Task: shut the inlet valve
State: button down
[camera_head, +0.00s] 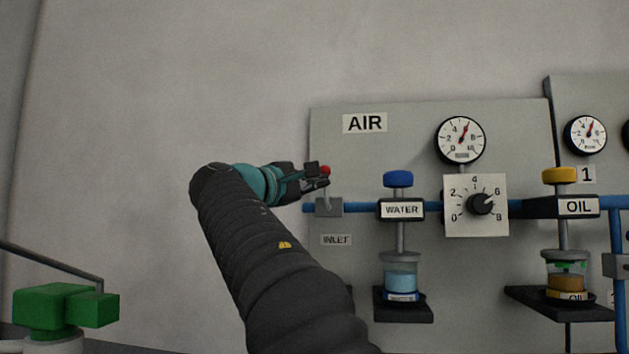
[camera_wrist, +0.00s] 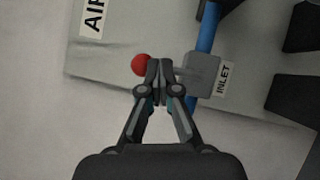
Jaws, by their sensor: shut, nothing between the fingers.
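The inlet valve (camera_head: 329,207) is a grey block on the blue pipe, above the INLET label (camera_head: 336,240). Its lever stands up from the block and ends in a red knob (camera_head: 325,170). My gripper (camera_head: 322,184) is at the lever, just below the knob in the head view. In the wrist view the gripper (camera_wrist: 158,64) is shut and empty, its fingertips beside the red knob (camera_wrist: 142,64). The valve block (camera_wrist: 204,73) lies to the right of the fingertips there. The fingers cover part of the lever, and I cannot tell whether they touch it.
The AIR panel (camera_head: 340,150) carries a gauge (camera_head: 461,140), a dial (camera_head: 481,204) and a blue-capped WATER unit (camera_head: 398,180) right of the valve. An OIL unit (camera_head: 559,176) is farther right. A green object (camera_head: 52,306) is at lower left. The wall left of the panel is clear.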

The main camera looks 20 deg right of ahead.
jog(key=r+v, duration=0.2)
jog(key=v, duration=1.2)
jog(key=shift+f, duration=0.3)
jog(key=shift+s+a, duration=0.1)
jog(key=shift+a, duration=0.05)
